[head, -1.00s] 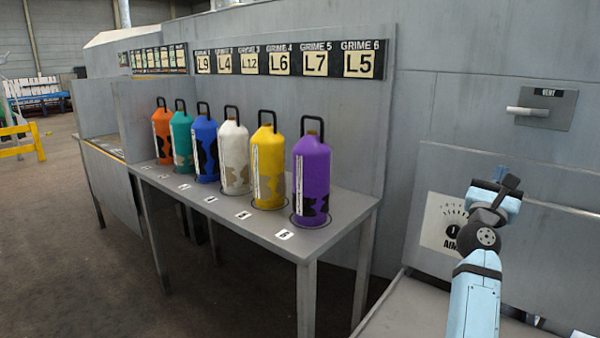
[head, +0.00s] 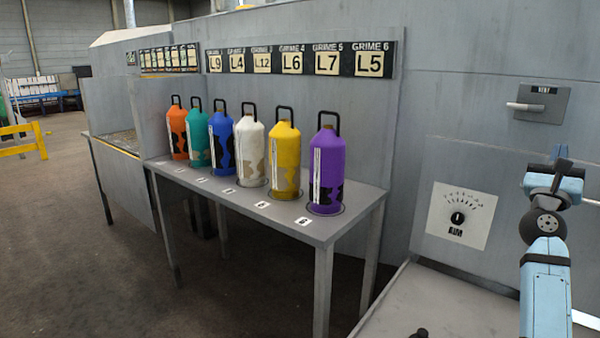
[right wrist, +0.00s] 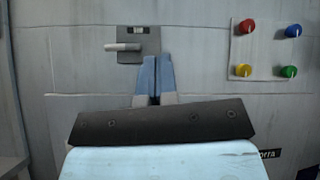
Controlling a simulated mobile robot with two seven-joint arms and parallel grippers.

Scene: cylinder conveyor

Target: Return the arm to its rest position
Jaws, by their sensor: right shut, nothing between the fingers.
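My right gripper (head: 560,163) is raised at the right in the head view, in front of the grey wall and right of the AIM dial (head: 457,215). In the right wrist view its fingers (right wrist: 156,78) are together with nothing between them. It is apart from the VENT handle (head: 528,107), which also shows in the wrist view (right wrist: 122,46). My left gripper is not in view.
Several coloured cylinders, including a purple one (head: 326,172) and a yellow one (head: 286,160), stand upright on a grey table (head: 345,222). Coloured knobs, one of them red (right wrist: 247,26), are on the wall.

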